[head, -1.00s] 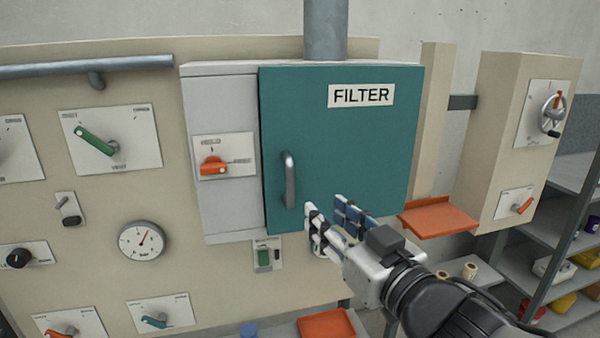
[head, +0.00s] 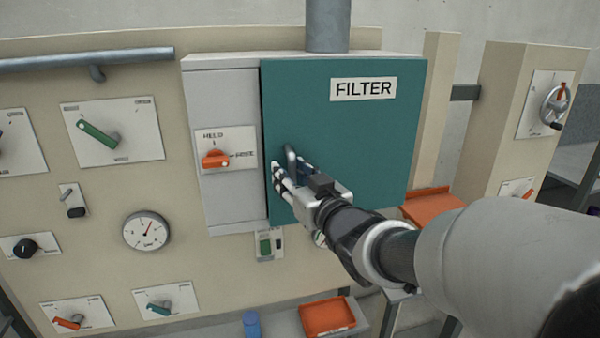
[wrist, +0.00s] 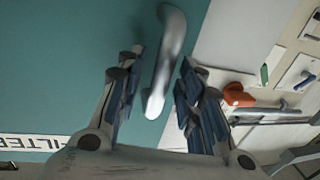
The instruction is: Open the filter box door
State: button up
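The teal filter box door (head: 350,130) carries a FILTER label and looks shut against its grey box (head: 223,100). Its grey bar handle (head: 290,160) is upright near the door's left edge, partly hidden by my fingers in the head view. My gripper (head: 289,172) is at the handle. In the wrist view, the handle (wrist: 168,60) lies between the two spread fingers of my gripper (wrist: 156,92), with a gap visible on both sides. The wrist view shows the door (wrist: 60,70) behind.
An orange-handled selector (head: 215,158) sits on the grey panel left of the door. An orange tray (head: 430,203) is right of the box, below door height. Another orange tray (head: 327,316) lies below. A pipe (head: 328,25) rises from the box top.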

grip_shut()
dwell(0.4)
dwell(0.4)
